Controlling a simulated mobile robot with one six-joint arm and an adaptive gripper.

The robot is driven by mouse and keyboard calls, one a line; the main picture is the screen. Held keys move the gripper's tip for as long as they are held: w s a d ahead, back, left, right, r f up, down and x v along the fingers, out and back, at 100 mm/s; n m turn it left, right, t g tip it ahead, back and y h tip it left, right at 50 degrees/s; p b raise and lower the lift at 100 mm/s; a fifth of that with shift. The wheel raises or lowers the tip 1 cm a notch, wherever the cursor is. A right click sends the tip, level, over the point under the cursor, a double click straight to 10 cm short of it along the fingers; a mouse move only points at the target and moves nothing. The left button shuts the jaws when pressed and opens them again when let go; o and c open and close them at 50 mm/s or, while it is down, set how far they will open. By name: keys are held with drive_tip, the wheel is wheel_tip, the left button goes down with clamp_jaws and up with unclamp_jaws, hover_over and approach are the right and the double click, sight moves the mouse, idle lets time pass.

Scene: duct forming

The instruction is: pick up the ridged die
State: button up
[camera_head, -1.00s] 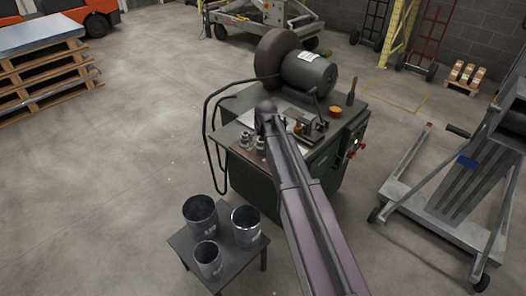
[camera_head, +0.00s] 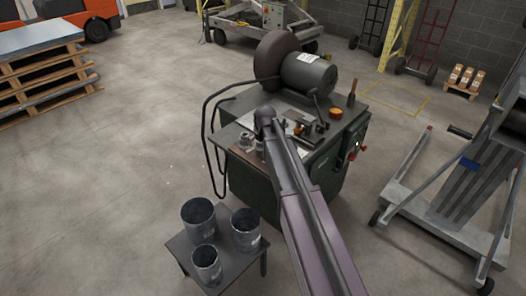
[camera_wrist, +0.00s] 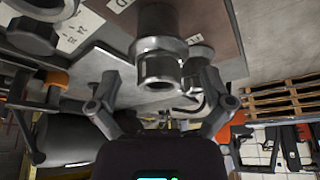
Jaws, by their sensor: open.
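In the wrist view a grey metal die with a ridged band (camera_wrist: 160,66) stands on the bench, between the fingers of my gripper (camera_wrist: 158,86) as seen in the picture. The fingers are spread, with a gap on both sides of it. A second, similar metal piece (camera_wrist: 201,54) stands close behind it to the right. In the head view small metal dies (camera_head: 246,141) stand at the bench's near left corner, beside my arm's end. My arm hides part of this group and my gripper there.
The green bench (camera_head: 258,182) carries a motor (camera_head: 310,74) with a large wheel (camera_head: 277,55) and a clamp-like tool (camera_head: 308,131). A black hose loops off its left side. A small table (camera_head: 240,262) with several dark buckets (camera_head: 198,214) stands in front. Open floor lies left.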

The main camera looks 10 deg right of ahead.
sight(260, 145)
drive_tip(key=shift+b+x, duration=1.2)
drive_tip(key=shift+x, duration=0.45)
drive_tip(key=shift+c, duration=0.2)
drive_tip(key=c, duration=1.3)
